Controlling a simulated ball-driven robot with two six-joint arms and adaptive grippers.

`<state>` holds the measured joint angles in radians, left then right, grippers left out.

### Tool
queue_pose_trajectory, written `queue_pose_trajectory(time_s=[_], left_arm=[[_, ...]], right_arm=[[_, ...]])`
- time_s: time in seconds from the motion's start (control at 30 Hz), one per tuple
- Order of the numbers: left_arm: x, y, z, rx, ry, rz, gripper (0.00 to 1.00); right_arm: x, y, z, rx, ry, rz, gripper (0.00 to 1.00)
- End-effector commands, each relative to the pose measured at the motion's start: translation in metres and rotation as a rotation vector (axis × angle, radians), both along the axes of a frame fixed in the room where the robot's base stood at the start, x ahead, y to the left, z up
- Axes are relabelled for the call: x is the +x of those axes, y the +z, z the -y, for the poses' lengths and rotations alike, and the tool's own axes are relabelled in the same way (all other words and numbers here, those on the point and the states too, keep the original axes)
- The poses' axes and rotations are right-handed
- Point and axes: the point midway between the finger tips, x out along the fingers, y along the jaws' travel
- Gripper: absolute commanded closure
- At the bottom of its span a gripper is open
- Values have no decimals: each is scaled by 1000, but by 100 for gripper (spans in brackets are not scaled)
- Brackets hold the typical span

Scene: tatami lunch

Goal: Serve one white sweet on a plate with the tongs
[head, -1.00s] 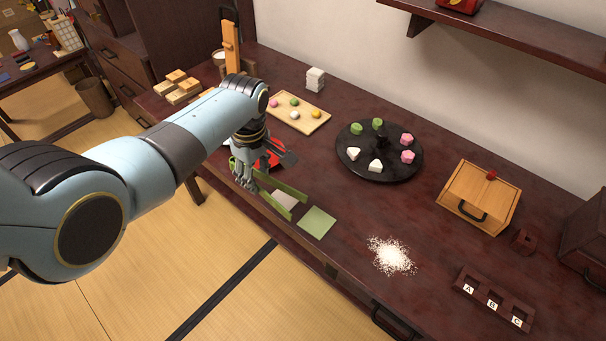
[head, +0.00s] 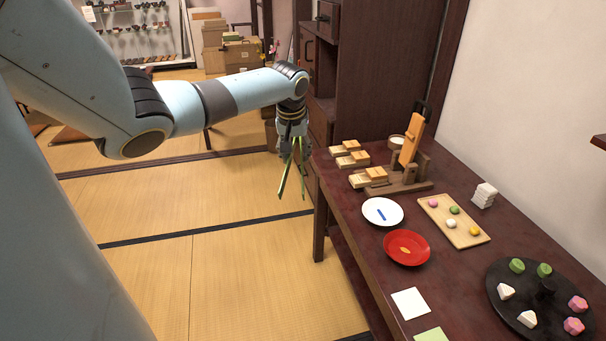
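My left gripper (head: 290,138) is shut on the green tongs (head: 287,176), which hang down with tips apart and nothing between them. They appear in front of the floor, left of the table. A white round sweet (head: 451,223) lies on a wooden board (head: 471,240) with pink, green and yellow ones. White wedge-shaped pieces (head: 527,318) sit on the round black stand (head: 503,318). My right gripper is out of view.
The dark table (head: 352,228) has its left edge near the tongs. Wooden blocks (head: 352,159) and a wooden stand (head: 408,150) occupy its far end. A stack of white pieces (head: 484,195) stands by the wall. A white square (head: 410,303) and a green square (head: 432,335) lie in front.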

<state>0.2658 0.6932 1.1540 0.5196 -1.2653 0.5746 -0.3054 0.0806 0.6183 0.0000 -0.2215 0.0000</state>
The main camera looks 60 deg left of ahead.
Motion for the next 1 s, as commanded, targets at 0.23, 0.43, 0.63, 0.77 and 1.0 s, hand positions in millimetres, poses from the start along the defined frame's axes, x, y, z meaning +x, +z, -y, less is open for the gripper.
queue_pose_trajectory(time_s=[0.23,0.43,0.63,0.77,1.0], left_arm=[[13,19,45,30,-540,55,68],[21,29,116,25,-1068,126,68],[25,33,229,-13,-1618,233,68],[24,25,307,-41,-1822,297,68],[22,-18,411,-71,-1915,391,68]], right_arm=[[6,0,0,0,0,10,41],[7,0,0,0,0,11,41],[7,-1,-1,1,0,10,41],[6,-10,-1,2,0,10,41],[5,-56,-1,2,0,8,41]])
